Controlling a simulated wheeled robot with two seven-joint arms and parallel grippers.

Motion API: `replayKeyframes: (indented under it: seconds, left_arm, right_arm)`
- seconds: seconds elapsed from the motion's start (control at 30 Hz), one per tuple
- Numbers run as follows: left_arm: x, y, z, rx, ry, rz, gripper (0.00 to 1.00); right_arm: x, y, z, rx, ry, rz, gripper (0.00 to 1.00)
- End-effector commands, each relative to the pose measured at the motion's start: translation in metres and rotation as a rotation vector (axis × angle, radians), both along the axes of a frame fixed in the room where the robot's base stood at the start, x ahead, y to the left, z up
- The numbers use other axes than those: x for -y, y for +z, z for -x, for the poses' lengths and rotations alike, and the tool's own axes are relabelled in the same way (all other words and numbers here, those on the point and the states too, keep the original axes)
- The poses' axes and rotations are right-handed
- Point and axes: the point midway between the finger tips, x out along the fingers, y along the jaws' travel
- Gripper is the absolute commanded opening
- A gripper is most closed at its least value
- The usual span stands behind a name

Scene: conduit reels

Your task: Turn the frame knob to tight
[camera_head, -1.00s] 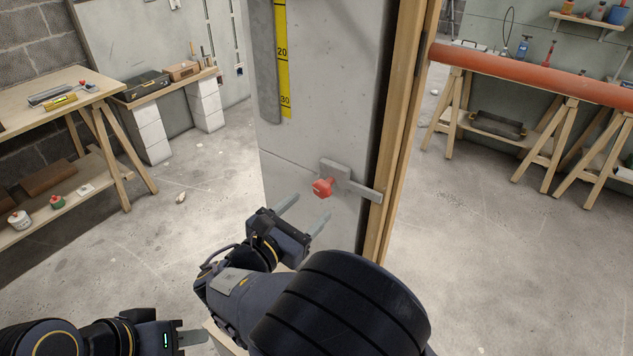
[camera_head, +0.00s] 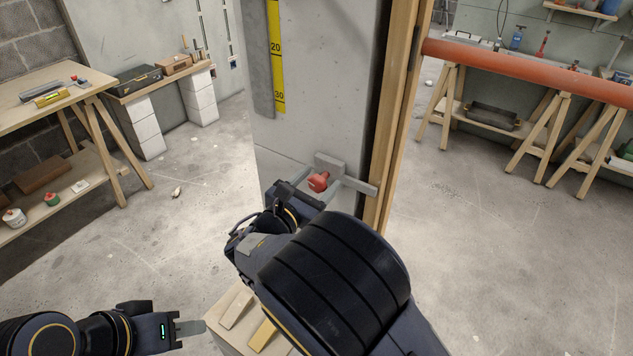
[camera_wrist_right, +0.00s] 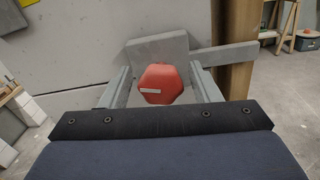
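The red frame knob (camera_head: 318,181) sits on a grey bracket (camera_head: 330,163) fixed low on the grey panel, with a flat bar reaching right to the wooden post. My right gripper (camera_head: 318,184) is open, with one finger on each side of the knob; the wrist view shows a gap on both sides (camera_wrist_right: 163,86). My left gripper (camera_head: 190,330) is low at the left, away from the knob; its finger opening cannot be made out.
The wooden post (camera_head: 398,120) stands right of the panel. A workbench (camera_head: 50,105) is at left, and a long orange pipe (camera_head: 530,70) lies across trestles at right. A box with wooden pieces (camera_head: 245,320) is below my right arm.

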Motion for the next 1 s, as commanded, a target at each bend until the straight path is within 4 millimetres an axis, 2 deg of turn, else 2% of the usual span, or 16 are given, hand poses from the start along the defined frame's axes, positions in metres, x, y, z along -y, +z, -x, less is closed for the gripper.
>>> replayKeyframes:
  seconds: [0.03,0.3,0.67,1.0]
  left_arm:
    - [0.0,0.0,0.0,0.0,0.0,0.0,0.36]
    - [0.0,0.0,0.0,0.0,0.0,0.0,0.36]
    - [0.0,-0.012,0.0,0.0,0.0,0.0,0.36]
    - [0.0,-0.051,0.0,0.0,0.0,0.0,0.36]
  right_arm:
    - [0.0,0.0,0.0,0.0,0.0,0.0,0.49]
    - [0.0,0.0,0.0,0.0,0.001,0.0,0.15]
    - [-0.001,-0.003,0.0,0.035,0.002,-0.055,0.15]
    - [0.0,-0.007,0.001,0.177,0.003,-0.269,0.15]
